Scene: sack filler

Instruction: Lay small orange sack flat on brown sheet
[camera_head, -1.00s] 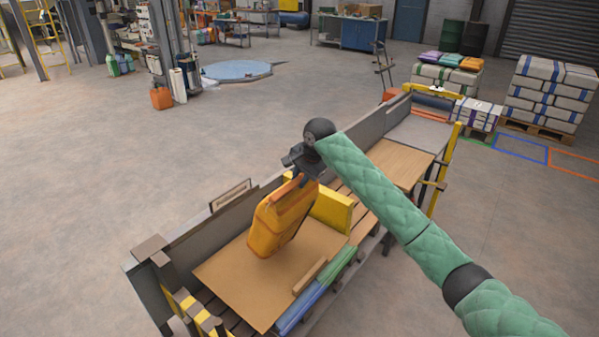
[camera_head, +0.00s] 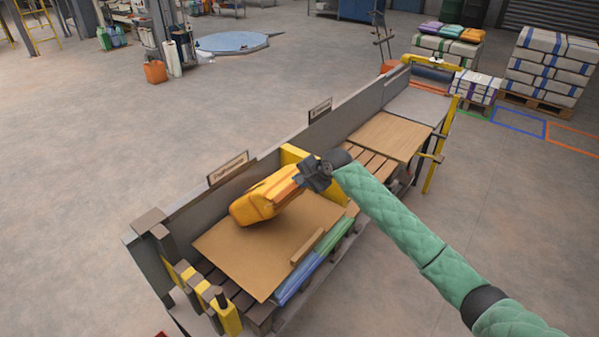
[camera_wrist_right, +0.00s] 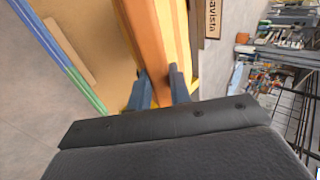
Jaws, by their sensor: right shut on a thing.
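The small orange sack (camera_head: 262,200) is tilted over the brown sheet (camera_head: 243,266), its far end low over the sheet near the back wall. I cannot tell whether that end touches the sheet. My right gripper (camera_head: 304,180) is shut on the sack's near-right end and holds that end higher. In the right wrist view the orange sack (camera_wrist_right: 158,35) runs away between the two fingers of my right gripper (camera_wrist_right: 160,88). The sheet lies flat on the slatted bench. My left gripper is not in view.
A yellow upright block (camera_head: 296,157) stands at the sheet's right end. A wooden strip (camera_head: 308,246) and blue and green rolled pieces (camera_head: 318,262) lie along the front edge. A grey wall (camera_head: 200,207) with signs runs along the back.

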